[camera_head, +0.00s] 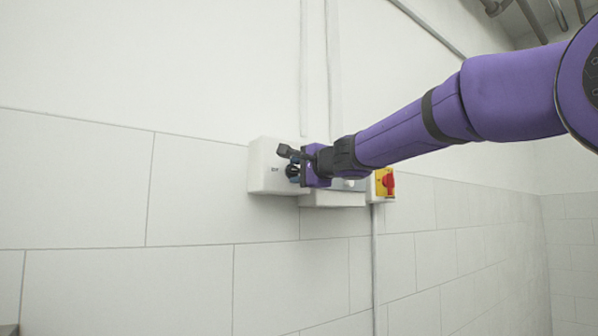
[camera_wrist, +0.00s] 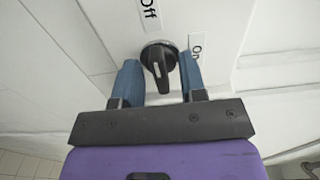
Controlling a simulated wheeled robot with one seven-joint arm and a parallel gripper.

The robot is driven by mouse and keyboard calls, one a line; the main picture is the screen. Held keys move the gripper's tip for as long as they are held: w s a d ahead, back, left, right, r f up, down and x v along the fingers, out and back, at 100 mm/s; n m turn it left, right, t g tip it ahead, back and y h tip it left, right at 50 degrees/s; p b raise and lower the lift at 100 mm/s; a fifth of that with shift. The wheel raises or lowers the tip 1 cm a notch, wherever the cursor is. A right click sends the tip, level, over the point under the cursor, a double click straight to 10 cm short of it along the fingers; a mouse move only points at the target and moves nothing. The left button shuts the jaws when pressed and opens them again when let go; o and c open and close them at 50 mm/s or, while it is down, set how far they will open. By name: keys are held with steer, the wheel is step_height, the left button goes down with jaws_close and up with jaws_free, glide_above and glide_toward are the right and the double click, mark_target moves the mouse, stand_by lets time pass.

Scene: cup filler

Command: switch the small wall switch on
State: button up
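The small wall switch is a black rotary knob (camera_wrist: 158,62) on a white wall box (camera_head: 268,168). In the wrist view an "Off" label (camera_wrist: 150,14) is above the knob and an "On" label (camera_wrist: 197,46) is to its upper right. The knob's grip bar runs nearly up and down in the picture, roughly in line with "Off". My gripper (camera_head: 293,171) is at the box front, its two blue fingers open on either side of the knob. Small gaps seem to show between the fingers and the grip bar. In the head view my gripper mostly hides the knob.
A yellow and red switch (camera_head: 386,183) is on the wall to the right, beyond my wrist. A white ledge-like box (camera_head: 330,200) sits just below and right of my gripper. Conduits run up the wall. The tiled wall (camera_head: 90,190) on the left is bare.

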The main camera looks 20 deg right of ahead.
jaws_close()
steer(key=shift+m, duration=0.3)
steer(key=m, duration=0.8)
steer(key=shift+f+m, duration=0.1)
steer(key=shift+m, duration=0.3)
steer(key=m, duration=0.4)
steer(key=shift+m, duration=2.2)
